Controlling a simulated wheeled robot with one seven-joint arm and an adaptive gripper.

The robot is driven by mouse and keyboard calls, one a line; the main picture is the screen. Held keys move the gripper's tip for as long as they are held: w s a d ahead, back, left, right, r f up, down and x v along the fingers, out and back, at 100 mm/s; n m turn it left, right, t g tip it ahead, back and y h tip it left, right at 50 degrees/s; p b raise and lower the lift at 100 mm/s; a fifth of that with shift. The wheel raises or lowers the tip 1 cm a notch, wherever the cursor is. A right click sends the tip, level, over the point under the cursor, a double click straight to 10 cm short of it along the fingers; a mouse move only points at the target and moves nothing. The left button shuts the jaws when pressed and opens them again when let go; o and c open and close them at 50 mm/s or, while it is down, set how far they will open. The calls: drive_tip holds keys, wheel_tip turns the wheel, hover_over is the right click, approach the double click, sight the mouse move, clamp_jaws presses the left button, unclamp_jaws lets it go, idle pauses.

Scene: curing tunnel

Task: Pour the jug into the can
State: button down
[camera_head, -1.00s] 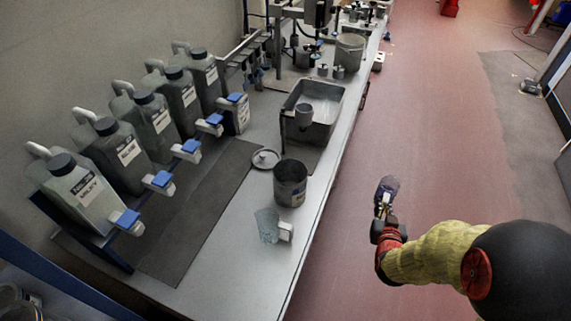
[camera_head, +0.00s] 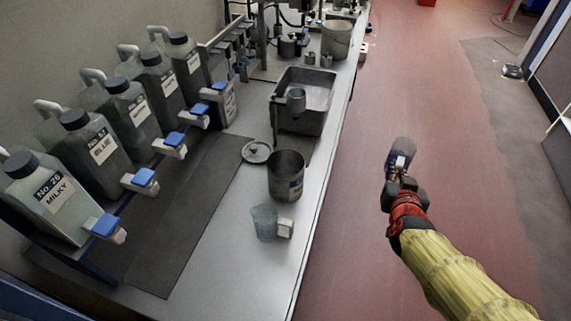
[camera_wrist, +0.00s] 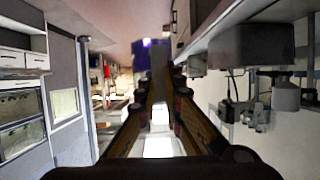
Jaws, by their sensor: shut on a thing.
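My gripper (camera_head: 397,184) is shut on a grey, see-through jug (camera_head: 403,149) with dark blue and white showing at it, right of the bench and over the red floor. In the wrist view the jug (camera_wrist: 152,70) lies beyond the fingers, with white between them. Its fill and tilt are unclear. The can (camera_head: 286,178) is an open grey metal can standing upright on the bench, left of my gripper and well apart from it. Its bottom inside is hidden. A second clear jug (camera_head: 264,223) with a white handle block stands in front of the can, apart from my gripper.
A flat lid (camera_head: 257,152) lies behind the can to the left. A grey basin (camera_head: 318,122) with a small cup (camera_head: 296,100) stands farther back. Several labelled canisters (camera_head: 96,146) with blue-topped taps line the left.

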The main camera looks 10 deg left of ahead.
drive_tip(key=s+a+f+n+g+y+b, duration=0.1)
drive_tip(key=s+a+f+n+y+b, duration=0.1)
drive_tip(key=s+a, duration=0.6)
drive_tip(key=s+a+f+n+g+y+b, duration=0.2)
drive_tip(key=s+a+n+y, duration=0.5)
drive_tip(key=a, duration=0.4)
drive_tip(key=shift+s+f+n+y+b, duration=0.3)
drive_tip(key=shift+s+f+y+b, duration=0.2)
drive_tip(key=shift+s+y+b, duration=0.3)
drive_tip(key=shift+w+a+r, duration=0.1)
drive_tip(key=shift+r, duration=0.05)
